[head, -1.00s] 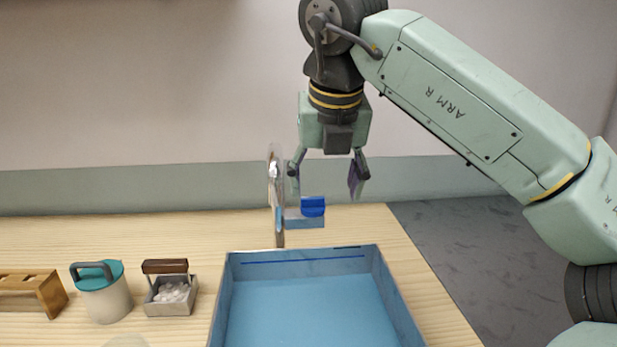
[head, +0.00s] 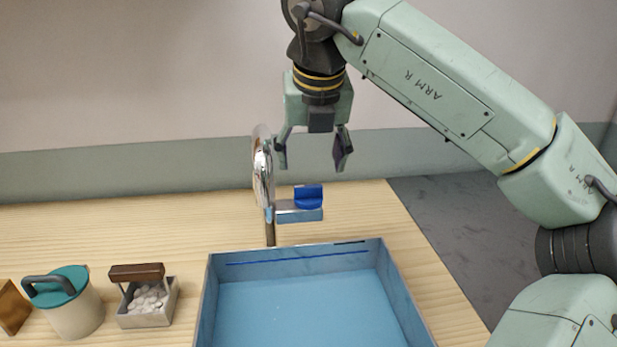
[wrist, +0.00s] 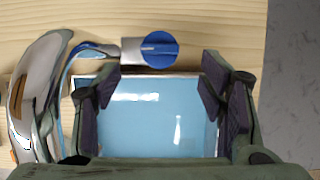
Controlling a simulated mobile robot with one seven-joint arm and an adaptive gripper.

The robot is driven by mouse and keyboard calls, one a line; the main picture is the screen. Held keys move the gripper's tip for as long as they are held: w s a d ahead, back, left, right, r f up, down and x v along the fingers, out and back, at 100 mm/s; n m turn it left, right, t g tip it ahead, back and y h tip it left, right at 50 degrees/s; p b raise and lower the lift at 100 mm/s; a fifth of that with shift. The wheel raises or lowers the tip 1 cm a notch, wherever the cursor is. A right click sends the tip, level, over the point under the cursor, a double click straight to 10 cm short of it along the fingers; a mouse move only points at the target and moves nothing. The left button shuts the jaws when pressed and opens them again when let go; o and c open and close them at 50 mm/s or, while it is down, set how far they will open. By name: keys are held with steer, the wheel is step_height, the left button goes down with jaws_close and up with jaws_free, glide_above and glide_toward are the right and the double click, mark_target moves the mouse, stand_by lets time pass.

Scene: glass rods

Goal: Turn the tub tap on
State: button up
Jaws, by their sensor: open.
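The tub tap (head: 263,180) is a chrome spout standing behind the blue tub (head: 225,300). A short arm on its right side carries a blue knob (head: 308,197). The knob (wrist: 160,49) shows in the wrist view at top centre, with a pale line across it. My gripper (head: 312,160) is open and empty, pointing down above the knob and apart from it. In the wrist view my gripper's fingers (wrist: 165,95) are spread wide over the tub, and the knob lies beyond them. The chrome spout (wrist: 38,85) is left of the fingers.
The tub has a blue line inside its back wall. Left of it on the wooden table (head: 120,232) are a metal caddy of white pebbles (head: 150,300), a teal-lidded canister (head: 75,305) and a wooden piece (head: 12,306). The table's right end drops to grey floor.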

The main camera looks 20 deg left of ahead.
mark_target(308, 186)
steer(key=p+x, duration=0.1)
steer(key=x, duration=0.6)
steer(key=shift+w+f, duration=0.1)
steer(key=shift+c, duration=0.5)
steer(key=c, duration=1.1)
